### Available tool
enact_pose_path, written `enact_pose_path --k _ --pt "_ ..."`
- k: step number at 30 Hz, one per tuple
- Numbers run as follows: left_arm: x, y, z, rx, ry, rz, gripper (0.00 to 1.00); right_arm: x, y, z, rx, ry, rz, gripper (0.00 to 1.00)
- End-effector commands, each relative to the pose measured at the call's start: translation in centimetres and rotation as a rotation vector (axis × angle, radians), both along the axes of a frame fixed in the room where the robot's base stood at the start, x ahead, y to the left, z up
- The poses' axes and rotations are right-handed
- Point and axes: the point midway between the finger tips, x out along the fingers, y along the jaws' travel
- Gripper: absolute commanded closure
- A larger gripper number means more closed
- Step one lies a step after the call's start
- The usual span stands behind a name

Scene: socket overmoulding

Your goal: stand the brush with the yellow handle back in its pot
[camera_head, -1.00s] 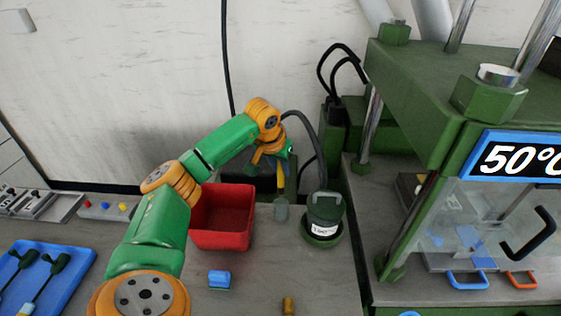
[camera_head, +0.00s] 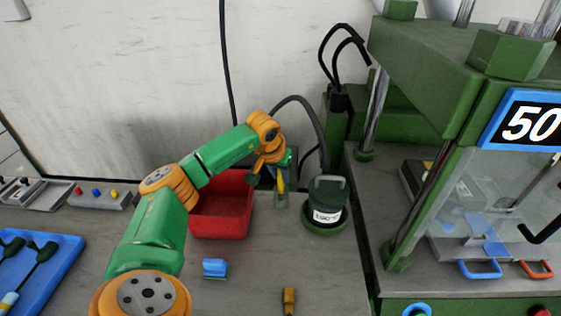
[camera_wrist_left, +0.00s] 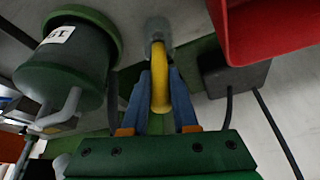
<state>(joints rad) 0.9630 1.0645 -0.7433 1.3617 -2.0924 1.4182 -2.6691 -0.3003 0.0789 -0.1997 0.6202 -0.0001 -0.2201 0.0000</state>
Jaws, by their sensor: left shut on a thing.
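My left gripper (camera_head: 278,167) is shut on the yellow handle (camera_head: 281,184) of the brush. In the left wrist view the yellow handle (camera_wrist_left: 160,88) stands between the two blue fingers (camera_wrist_left: 157,88). The small grey-green, see-through pot (camera_head: 281,202) is directly below the handle in the head view. In the wrist view the far end of the brush meets the pot (camera_wrist_left: 157,32). The bristles are hidden or too small to make out, and I cannot tell how deep the brush sits. My right gripper is out of view.
A red bin (camera_head: 220,224) stands just left of the pot, and a lidded green heated pot (camera_head: 326,196) just right of it. A blue block (camera_head: 215,267) and a small brown object (camera_head: 289,299) lie in front. The green press (camera_head: 415,80) stands at the right.

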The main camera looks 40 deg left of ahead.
Motion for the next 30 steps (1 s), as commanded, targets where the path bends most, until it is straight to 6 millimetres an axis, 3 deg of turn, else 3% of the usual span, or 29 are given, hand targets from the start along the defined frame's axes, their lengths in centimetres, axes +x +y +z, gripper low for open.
enact_pose_path --k 11,12,15,24,30 --pt "0.0 0.0 0.0 0.0 0.0 0.0 1.0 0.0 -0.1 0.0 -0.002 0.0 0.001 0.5" --pt "0.0 0.0 0.0 0.0 0.0 0.0 0.62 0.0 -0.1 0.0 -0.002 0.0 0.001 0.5" --pt "0.0 0.0 0.0 0.0 0.0 0.0 0.38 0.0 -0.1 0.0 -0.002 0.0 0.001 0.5" --pt "-0.1 0.0 0.3 0.0 -0.001 0.0 0.38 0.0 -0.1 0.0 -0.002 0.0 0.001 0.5" --pt "-1.4 -0.5 3.9 0.002 -0.007 0.0 0.38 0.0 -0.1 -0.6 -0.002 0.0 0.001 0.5"
